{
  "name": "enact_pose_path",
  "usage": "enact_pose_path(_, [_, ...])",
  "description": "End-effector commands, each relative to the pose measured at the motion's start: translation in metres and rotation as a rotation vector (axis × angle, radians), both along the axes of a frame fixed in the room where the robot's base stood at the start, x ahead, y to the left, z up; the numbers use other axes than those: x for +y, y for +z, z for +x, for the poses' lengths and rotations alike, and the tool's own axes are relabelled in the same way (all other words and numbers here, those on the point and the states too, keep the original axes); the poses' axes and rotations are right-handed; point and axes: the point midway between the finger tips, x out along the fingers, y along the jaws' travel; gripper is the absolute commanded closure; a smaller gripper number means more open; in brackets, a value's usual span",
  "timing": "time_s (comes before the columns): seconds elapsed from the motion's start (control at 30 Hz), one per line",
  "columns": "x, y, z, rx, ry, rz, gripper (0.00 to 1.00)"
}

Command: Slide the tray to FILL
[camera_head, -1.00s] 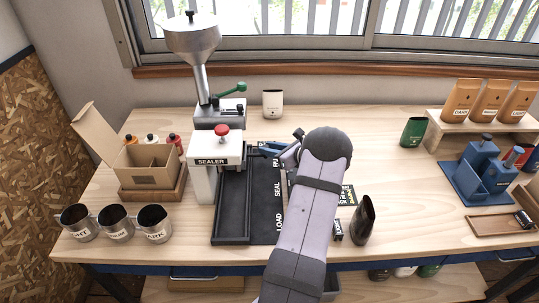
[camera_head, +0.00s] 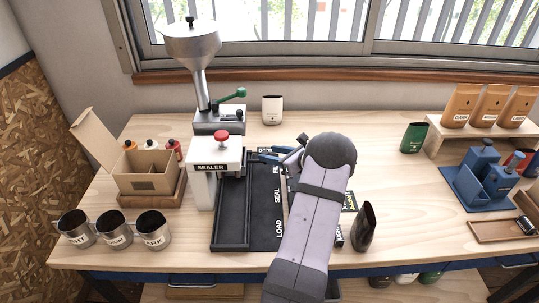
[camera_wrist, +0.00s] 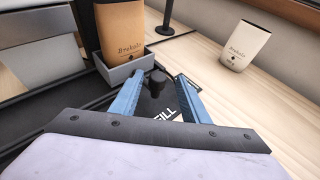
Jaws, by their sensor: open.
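The tray (camera_wrist: 122,75) is a small grey box holding an upright tan pouch (camera_wrist: 120,30) in the wrist view. A black knob (camera_wrist: 155,82) stands beside it on the right. My gripper (camera_wrist: 157,88) is open, its blue fingers on either side of the knob; contact cannot be told. The FILL lettering (camera_wrist: 163,116) is just in front of the knob. In the head view my gripper (camera_head: 275,154) is at the far end of the black track (camera_head: 266,228), marked LOAD, SEAL and FILL from near to far. There the sealer hides the tray and pouch.
The white sealer (camera_head: 214,172) stands left of the track, with the hopper machine (camera_head: 197,45) behind. A white pouch (camera_head: 272,110) stands at the back.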

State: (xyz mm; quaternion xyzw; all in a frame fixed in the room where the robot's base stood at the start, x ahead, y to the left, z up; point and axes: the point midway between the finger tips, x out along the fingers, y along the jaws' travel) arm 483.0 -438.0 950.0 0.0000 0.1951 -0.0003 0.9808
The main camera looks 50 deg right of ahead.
Motion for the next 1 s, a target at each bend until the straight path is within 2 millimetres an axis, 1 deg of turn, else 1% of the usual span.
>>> enact_pose_path(0.03, [-0.001, 0.001, -0.008, -0.001, -0.004, -0.002, 0.58])
enact_pose_path(0.2, [-0.001, 0.01, -0.03, -0.001, -0.002, -0.002, 0.58])
enact_pose_path(0.4, [-0.001, 0.019, -0.048, 0.0, -0.002, -0.002, 0.58])
enact_pose_path(0.57, [0.0, 0.022, -0.053, -0.001, -0.002, -0.001, 0.58])
enact_pose_path(0.97, [0.0, 0.022, -0.052, 0.0, -0.002, -0.001, 0.58])
enact_pose_path(1.0, [0.002, 0.022, -0.052, 0.004, 0.004, -0.003, 0.58])
